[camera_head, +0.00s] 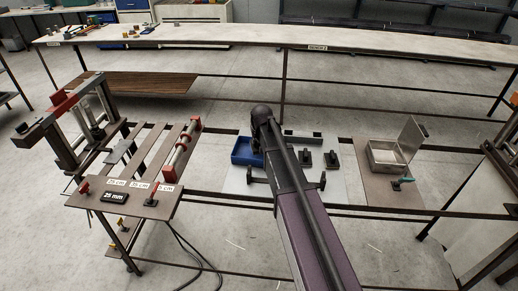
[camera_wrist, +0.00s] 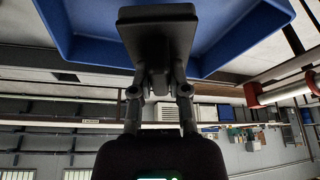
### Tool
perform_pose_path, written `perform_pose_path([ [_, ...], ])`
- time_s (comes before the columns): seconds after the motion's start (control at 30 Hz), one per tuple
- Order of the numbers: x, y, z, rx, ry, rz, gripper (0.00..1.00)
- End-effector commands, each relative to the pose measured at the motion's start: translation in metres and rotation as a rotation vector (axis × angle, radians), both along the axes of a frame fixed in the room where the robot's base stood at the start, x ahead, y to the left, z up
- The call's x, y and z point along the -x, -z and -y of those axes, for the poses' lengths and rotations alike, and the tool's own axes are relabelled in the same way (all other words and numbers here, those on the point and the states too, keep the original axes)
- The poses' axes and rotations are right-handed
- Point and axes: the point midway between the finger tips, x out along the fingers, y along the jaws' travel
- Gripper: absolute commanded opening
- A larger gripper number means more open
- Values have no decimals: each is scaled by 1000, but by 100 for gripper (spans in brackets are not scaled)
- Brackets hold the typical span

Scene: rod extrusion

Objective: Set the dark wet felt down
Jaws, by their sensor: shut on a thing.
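In the wrist view my gripper (camera_wrist: 158,82) is shut on the narrow stem of a dark block with a wide flat pad, which I take to be the dark wet felt (camera_wrist: 158,32). The pad overlaps the blue tray (camera_wrist: 90,38) in that view. Whether they touch I cannot tell. In the head view the blue tray (camera_head: 242,157) stands on the bench just left of my arm. My arm hides the gripper and the felt there.
Two dark stemmed blocks (camera_head: 305,158) (camera_head: 331,159) stand right of my arm, before a dark bar (camera_head: 303,138). Farther right is an open metal box (camera_head: 386,158). A slatted rack with a red-ended roller (camera_head: 181,148) stands left. Bare bench shows around the blocks.

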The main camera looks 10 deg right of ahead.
Motion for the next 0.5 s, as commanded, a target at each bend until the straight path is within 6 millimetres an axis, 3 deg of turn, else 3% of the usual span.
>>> perform_pose_path([
  [0.23,0,6,0,0,0,0,0],
  [0.5,0,27,-1,0,-1,0,0],
])
